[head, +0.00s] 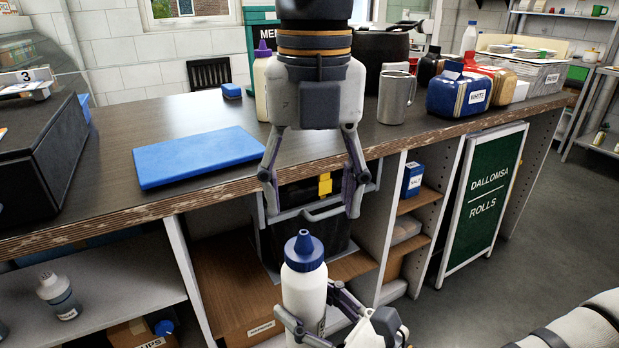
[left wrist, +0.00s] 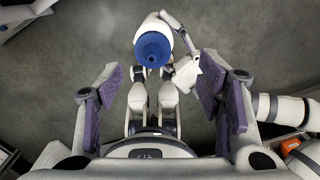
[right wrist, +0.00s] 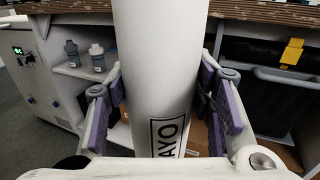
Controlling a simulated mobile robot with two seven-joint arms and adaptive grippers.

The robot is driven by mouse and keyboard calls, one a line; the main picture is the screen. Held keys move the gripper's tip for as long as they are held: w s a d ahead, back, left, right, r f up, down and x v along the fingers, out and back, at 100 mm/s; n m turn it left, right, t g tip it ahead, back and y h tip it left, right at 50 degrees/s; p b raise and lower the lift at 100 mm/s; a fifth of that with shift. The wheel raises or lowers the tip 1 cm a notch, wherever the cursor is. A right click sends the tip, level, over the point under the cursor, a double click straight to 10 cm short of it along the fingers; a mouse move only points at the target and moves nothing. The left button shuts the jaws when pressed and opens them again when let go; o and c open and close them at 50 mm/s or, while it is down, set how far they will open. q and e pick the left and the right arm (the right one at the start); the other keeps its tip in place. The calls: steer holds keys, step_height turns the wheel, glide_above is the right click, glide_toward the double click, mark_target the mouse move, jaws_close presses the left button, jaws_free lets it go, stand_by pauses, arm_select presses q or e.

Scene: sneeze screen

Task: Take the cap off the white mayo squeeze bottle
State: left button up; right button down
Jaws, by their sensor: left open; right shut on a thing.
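The white mayo squeeze bottle (head: 304,295) is upright in front of the counter, with its blue pointed cap (head: 304,249) on top. My right gripper (head: 318,335) is shut around the bottle's body; the right wrist view shows the white bottle (right wrist: 160,70) between the finger pads, with part of its label readable. My left gripper (head: 312,208) is open and empty, pointing down above the cap. In the left wrist view, the blue cap (left wrist: 152,48) lies ahead of the open fingers, apart from them.
A blue board (head: 198,157) lies on the wooden counter. A purple-capped bottle (head: 262,85), a metal mug (head: 396,98) and a blue container (head: 458,92) stand on it. Shelves are below the counter, and a green sign (head: 482,200) leans at the right.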

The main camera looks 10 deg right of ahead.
mark_target(311, 242)
arm_select(q)
step_height(311, 242, down, 7)
steer(key=shift+r, duration=0.1)
steer(key=shift+d, duration=0.1)
steer(key=c, duration=1.2)
steer(key=n, duration=0.6)
steer(key=shift+n, duration=0.3)
steer(key=shift+c, duration=0.2)
steer(key=n, duration=0.3)
steer(key=shift+w+n, duration=0.1)
steer(key=shift+n, duration=0.3)
steer(key=n, duration=0.6)
steer(key=shift+a+n, duration=0.2)
steer(key=shift+n, duration=0.1)
steer(key=n, duration=0.3)
steer(key=shift+w+a, duration=0.1)
steer(key=shift+w, duration=0.05)
